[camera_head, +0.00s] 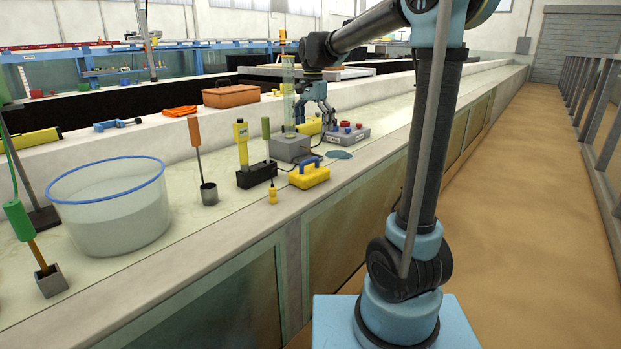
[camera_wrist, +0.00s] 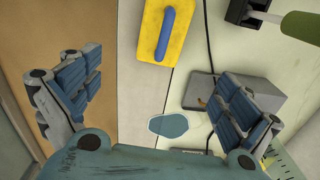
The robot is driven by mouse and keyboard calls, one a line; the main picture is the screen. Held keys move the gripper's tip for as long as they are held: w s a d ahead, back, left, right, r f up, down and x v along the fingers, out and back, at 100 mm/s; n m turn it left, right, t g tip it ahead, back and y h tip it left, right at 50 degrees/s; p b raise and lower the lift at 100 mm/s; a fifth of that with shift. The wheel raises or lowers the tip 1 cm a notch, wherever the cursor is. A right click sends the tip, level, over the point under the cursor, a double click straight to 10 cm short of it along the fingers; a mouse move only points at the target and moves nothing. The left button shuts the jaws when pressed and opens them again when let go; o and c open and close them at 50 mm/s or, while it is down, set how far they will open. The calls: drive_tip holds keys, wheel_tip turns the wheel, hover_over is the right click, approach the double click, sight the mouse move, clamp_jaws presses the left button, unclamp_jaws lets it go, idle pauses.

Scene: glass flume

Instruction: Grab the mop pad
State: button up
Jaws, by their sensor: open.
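A flat blue-grey oval pad, which I take as the mop pad (camera_head: 339,154), lies on the pale bench top, in front of a grey box with red knobs. In the wrist view the pad (camera_wrist: 168,125) has a pale rim and shows low in the middle, between my spread fingers. My gripper (camera_head: 317,112) points down above the bench, behind the pad in the head view. In the wrist view my gripper (camera_wrist: 155,95) is open, with nothing between its fingers. The pad is apart from both fingers.
A yellow block with a blue handle (camera_head: 309,174) sits near the bench edge; it also shows in the wrist view (camera_wrist: 150,35). A grey block (camera_head: 289,149), a clear cylinder (camera_head: 288,90) and the red-knobbed box (camera_head: 347,134) stand close to my gripper. A dark cable runs nearby.

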hover_over(310, 170)
drive_tip(key=f, duration=1.2)
drive_tip(key=shift+w+d, duration=0.25)
drive_tip(key=shift+w, duration=0.05)
drive_tip(key=shift+s+a+f, duration=0.1)
drive_tip(key=shift+s+f, duration=0.05)
drive_tip(key=shift+f, duration=0.6)
drive_tip(key=shift+s+a+f, duration=0.15)
drive_tip(key=shift+s+f, duration=0.05)
drive_tip(key=shift+f, duration=0.5)
drive_tip(key=shift+s+a+f, duration=0.1)
drive_tip(key=shift+s+f, duration=0.05)
drive_tip(key=shift+f, duration=1.1)
drive_tip(key=c, duration=1.2)
